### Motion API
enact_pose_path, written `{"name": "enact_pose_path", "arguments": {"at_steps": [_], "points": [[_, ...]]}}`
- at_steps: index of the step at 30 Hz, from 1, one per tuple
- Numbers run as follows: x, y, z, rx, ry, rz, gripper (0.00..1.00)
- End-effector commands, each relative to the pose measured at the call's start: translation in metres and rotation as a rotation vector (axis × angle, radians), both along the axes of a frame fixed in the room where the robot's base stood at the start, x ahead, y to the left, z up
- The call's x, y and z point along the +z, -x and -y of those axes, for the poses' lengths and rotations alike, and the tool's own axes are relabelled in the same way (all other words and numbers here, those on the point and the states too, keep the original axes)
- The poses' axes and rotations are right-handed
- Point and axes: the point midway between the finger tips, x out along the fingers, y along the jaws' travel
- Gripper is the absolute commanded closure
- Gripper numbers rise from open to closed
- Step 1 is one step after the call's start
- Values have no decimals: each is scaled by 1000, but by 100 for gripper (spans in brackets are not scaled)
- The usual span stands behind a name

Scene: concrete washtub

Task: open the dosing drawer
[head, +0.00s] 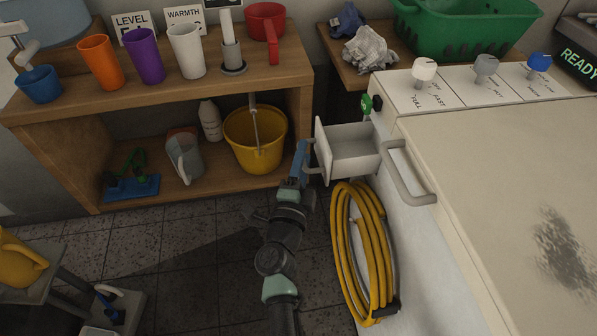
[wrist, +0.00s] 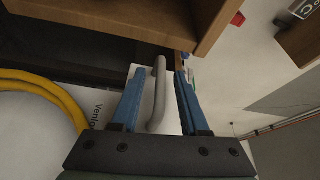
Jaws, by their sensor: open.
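The dosing drawer (head: 352,160) is a white open-topped box standing pulled out from the left side of the white machine. Its inside looks empty. My gripper (head: 303,155) is at the drawer's front face, on the left. In the wrist view, a pale rounded handle bar (wrist: 158,97) stands between the blue fingers of my gripper (wrist: 161,75). In the head view the handle is mostly hidden by my gripper.
A yellow hose (head: 345,240) hangs on the machine's side below the drawer. A grey bar handle (head: 410,180) is right of it. The wooden shelf (head: 285,85) with a yellow bucket (head: 255,145) stands close behind my gripper.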

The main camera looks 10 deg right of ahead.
Motion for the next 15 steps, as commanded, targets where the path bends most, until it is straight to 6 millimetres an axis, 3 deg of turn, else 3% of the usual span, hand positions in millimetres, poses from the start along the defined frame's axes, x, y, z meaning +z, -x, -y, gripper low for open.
{"name": "enact_pose_path", "arguments": {"at_steps": [5,15], "points": [[0,23,-9,3,0,-3,55],[-6,88,-33,3,1,-4,55]]}}
